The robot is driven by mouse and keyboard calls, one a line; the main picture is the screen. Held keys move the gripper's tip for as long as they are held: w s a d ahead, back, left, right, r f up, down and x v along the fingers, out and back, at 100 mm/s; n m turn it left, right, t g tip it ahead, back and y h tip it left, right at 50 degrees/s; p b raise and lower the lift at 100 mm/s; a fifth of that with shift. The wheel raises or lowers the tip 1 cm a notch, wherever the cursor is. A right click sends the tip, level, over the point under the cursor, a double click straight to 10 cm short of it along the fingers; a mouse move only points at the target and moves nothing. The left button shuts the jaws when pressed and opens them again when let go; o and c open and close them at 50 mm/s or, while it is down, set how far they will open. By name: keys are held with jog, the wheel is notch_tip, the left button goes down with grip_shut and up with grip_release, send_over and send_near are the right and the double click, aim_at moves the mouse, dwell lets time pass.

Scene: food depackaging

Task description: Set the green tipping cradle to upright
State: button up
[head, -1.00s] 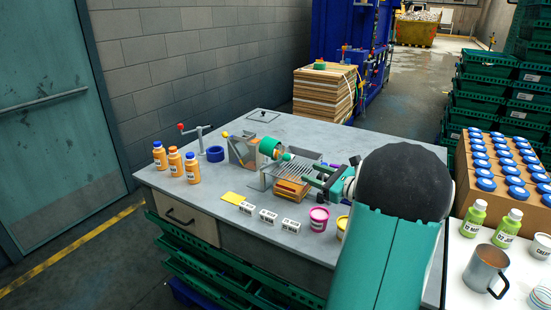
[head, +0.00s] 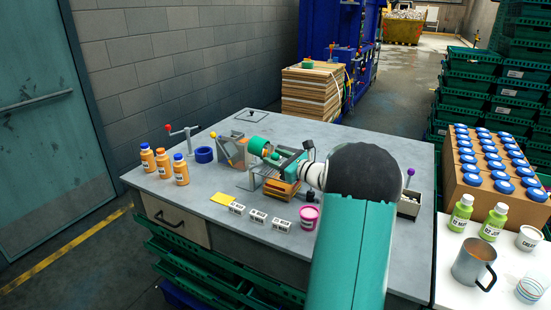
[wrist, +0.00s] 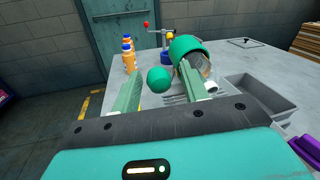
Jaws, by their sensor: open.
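The green tipping cradle (head: 258,145) is a green cylinder lying tilted over, its open end facing right in the wrist view (wrist: 187,46). A green ball knob (wrist: 159,80) shows in front of it in the wrist view; its link to the cradle is partly hidden. My gripper (head: 277,159) is open at the cradle's right side in the head view. In the wrist view its two pale green fingers (wrist: 160,84) stand either side of the knob, with gaps visible. Contact cannot be told.
A grey metal tray with a rack (wrist: 262,100) lies beside the cradle.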

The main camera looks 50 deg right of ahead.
jog(key=shift+w+a, duration=0.1)
jog(key=shift+w, duration=0.15)
jog(key=shift+c, duration=0.4)
grip_shut()
